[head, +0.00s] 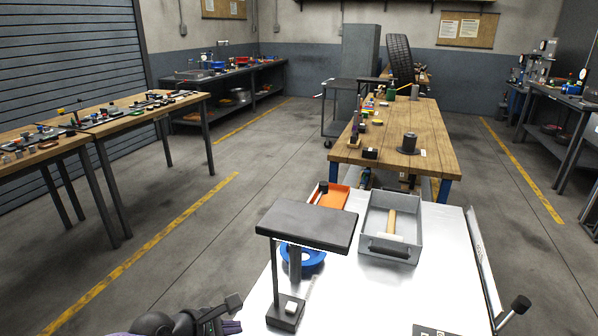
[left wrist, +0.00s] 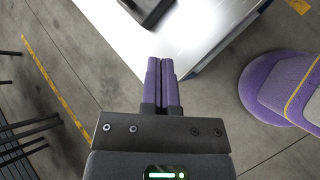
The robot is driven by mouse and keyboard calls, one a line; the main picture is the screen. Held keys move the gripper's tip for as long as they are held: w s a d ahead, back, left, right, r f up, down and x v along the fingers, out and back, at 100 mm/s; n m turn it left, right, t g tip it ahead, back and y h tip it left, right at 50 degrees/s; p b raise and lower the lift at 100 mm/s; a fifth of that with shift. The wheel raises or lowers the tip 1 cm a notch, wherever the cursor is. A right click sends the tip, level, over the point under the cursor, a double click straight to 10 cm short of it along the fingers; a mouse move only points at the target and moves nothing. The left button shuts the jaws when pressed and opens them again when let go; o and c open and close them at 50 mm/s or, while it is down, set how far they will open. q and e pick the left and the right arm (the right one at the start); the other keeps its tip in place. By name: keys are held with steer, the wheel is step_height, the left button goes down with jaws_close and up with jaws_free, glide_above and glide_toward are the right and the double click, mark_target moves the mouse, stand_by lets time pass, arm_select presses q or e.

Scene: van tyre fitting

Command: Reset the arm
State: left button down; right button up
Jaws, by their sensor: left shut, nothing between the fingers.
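My left gripper (left wrist: 162,68) shows in the left wrist view with its two purple fingers together and nothing between them. It hangs just off the near edge of the metal bench top (left wrist: 125,25). In the head view the left gripper (head: 232,324) is at the bottom edge, partly cut off, left of the base of a black stand (head: 306,226). My right gripper is not in either view.
On the bench top stand a grey tray (head: 371,224) holding a wooden-handled tool, an orange tray (head: 329,195) and a blue round part (head: 315,258) partly behind the stand. A wooden table (head: 440,150) stands beyond.

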arm_select(q)
steer(key=s+a+f+n+t+y, duration=0.15)
steer(key=s+f+n, duration=0.35)
steer(key=f+n, duration=0.7)
steer(key=s+a+f+n+t+y, duration=0.15)
steer(key=s+f+n, duration=0.35)
steer(key=n, duration=1.3)
steer(key=s+f+n+g+y, duration=0.1)
steer(key=s+f+n+g, duration=0.2)
steer(key=s+n, duration=0.3)
steer(key=s+a+f+n+g+y, duration=0.1)
steer(key=s+f+n+g, duration=0.2)
steer(key=s, duration=1.1)
steer(key=s+f+n+g+y, duration=0.2)
steer(key=s+f+n, duration=0.3)
steer(key=s+n, duration=0.4)
steer(key=shift+s+a+f+n+g, duration=0.25)
steer(key=shift+s+g, duration=0.25)
steer(key=shift+s, duration=0.6)
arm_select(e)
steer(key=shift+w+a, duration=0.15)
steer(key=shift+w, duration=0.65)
